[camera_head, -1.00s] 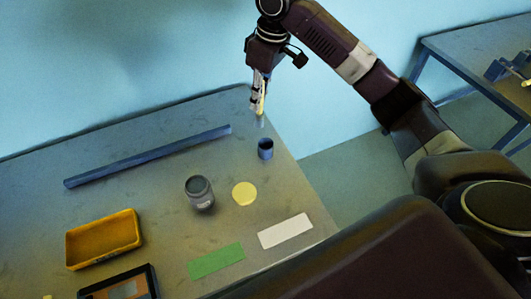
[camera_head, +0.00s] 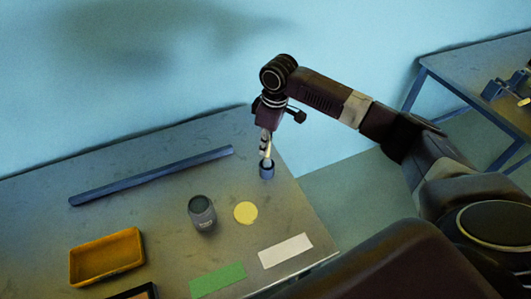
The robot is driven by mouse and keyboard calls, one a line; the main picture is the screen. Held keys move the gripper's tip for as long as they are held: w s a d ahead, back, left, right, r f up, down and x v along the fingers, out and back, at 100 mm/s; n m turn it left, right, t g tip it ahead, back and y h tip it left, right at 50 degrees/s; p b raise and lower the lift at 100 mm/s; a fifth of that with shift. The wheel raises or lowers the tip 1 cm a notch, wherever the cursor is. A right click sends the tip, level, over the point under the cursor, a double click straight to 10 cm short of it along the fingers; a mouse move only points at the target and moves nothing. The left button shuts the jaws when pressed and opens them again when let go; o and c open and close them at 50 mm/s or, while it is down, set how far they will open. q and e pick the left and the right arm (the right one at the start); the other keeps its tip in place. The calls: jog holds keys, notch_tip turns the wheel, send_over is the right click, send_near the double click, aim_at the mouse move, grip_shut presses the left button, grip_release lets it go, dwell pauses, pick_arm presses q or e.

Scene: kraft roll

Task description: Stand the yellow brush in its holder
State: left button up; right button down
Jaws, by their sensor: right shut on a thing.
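The yellow brush (camera_head: 267,151) is held in my right gripper (camera_head: 266,148), which points down. The brush is small here and partly covered by the fingers. The holder, a small dark blue cup (camera_head: 267,171), stands on the table near its right back corner. The gripper is directly above the cup, and the lower end of the brush is at or inside its mouth; I cannot tell how deep. My left gripper is not in view.
A grey jar (camera_head: 202,214), a yellow disc (camera_head: 245,212), a green strip (camera_head: 217,280) and a white strip (camera_head: 285,250) are on the table (camera_head: 170,230). A yellow tray (camera_head: 107,256) is at left. A long blue bar (camera_head: 150,176) lies along the back.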

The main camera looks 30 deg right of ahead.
notch_tip(320, 180, down, 5)
jog(key=shift+r+p, duration=0.1)
jog(key=shift+p, duration=0.3)
jog(key=c, duration=2)
grip_release()
jog(key=shift+o, duration=0.2)
notch_tip(320, 180, up, 12)
jog(key=s+d+b, duration=0.1)
jog(key=b, duration=0.1)
jog(key=shift+s, duration=0.1)
